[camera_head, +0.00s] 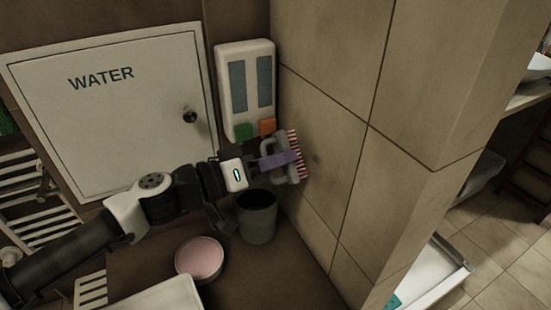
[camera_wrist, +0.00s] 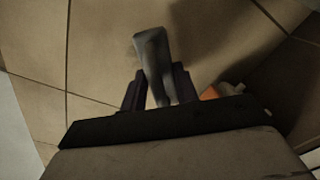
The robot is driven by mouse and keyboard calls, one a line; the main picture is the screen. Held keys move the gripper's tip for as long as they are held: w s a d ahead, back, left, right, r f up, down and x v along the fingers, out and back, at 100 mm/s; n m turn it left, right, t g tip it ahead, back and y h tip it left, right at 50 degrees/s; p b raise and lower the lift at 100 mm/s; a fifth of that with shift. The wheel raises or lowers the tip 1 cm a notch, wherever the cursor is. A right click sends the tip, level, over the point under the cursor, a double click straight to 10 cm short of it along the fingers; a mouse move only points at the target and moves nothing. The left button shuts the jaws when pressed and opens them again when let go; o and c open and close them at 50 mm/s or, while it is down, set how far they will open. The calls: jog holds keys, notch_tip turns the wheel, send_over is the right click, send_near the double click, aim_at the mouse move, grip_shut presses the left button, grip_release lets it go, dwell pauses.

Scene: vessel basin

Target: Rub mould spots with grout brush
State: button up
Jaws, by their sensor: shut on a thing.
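My gripper (camera_head: 278,160) is shut on the grey handle of the grout brush (camera_head: 291,174), which has red and white bristles. The brush is held up in front of the tiled wall (camera_head: 330,125), bristles toward the tiles. I cannot tell whether they touch. A faint dark mould spot (camera_head: 316,160) shows on the tile just right of the bristles. In the wrist view the grey brush handle (camera_wrist: 152,58) stands between the two dark purple fingers, and its bristles are hidden. A faint smudge (camera_wrist: 131,51) shows on the tile beside it.
A white dispenser (camera_head: 247,88) with green and orange tabs hangs behind my gripper. A white WATER cabinet door (camera_head: 112,112) is at left. A grey-green bin (camera_head: 257,222) and a bowl with pink contents (camera_head: 200,259) stand below. The wall's outer corner is at right.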

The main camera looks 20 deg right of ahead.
jog(key=shift+x, duration=0.9)
jog(key=shift+s, duration=0.1)
jog(key=shift+s+d+p, duration=0.15)
jog(key=shift+s, duration=0.75)
jog(key=shift+s+d+p, duration=0.1)
jog(key=shift+s+p, duration=0.05)
jog(key=shift+s, duration=0.8)
jog(key=shift+d, duration=0.15)
jog(key=shift+w+a+p, duration=0.15)
jog(key=shift+w, duration=0.85)
jog(key=shift+w+a+p, duration=0.15)
jog(key=shift+w, duration=0.8)
jog(key=shift+p+v, duration=0.7)
jog(key=shift+v, duration=2.25)
